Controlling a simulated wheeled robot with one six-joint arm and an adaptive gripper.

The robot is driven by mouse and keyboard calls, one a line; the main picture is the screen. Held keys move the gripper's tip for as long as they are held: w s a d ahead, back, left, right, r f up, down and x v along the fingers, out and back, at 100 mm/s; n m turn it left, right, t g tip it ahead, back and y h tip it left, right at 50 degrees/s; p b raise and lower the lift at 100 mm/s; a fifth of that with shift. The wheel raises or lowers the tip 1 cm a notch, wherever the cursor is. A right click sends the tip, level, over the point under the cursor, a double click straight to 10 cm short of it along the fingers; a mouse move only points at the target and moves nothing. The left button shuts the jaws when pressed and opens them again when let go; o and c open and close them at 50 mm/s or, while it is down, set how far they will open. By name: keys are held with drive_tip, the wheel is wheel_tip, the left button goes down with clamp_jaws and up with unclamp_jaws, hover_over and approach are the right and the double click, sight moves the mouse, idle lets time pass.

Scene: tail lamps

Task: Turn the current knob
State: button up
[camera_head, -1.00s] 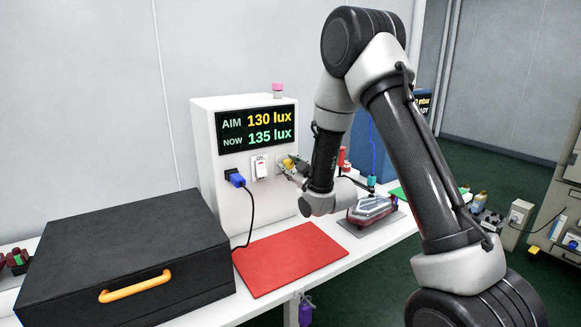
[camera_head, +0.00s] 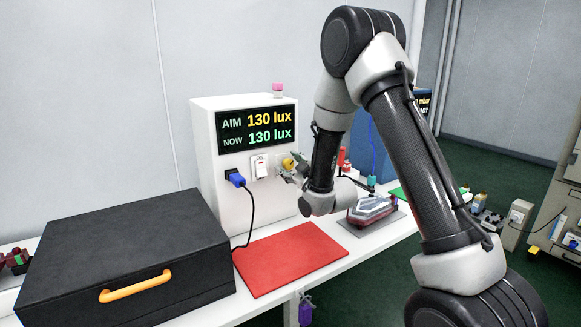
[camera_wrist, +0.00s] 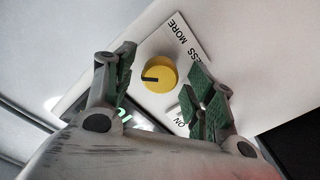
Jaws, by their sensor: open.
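The current knob (camera_wrist: 158,74) is a yellow round knob with a dark pointer mark, on a white plate lettered LESS and MORE in the wrist view. In the head view the knob (camera_head: 288,163) shows on the front of the white box (camera_head: 211,140), partly hidden by my gripper. My gripper (camera_wrist: 165,85) is open, its green-padded fingers on either side of the knob's line and apart from it. In the head view my gripper (camera_head: 298,170) is close in front of the knob. The display (camera_head: 256,129) reads AIM 130 lux and NOW 130 lux.
A switch (camera_head: 260,167) and a blue plug (camera_head: 236,178) with a black cable sit left of the knob. A red mat (camera_head: 290,260) lies in front. A black case (camera_head: 125,255) stands at left. A lamp (camera_head: 372,210) rests on a grey plate at right.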

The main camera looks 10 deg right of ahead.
drive_tip(key=v, duration=0.7)
drive_tip(key=shift+s, duration=0.2)
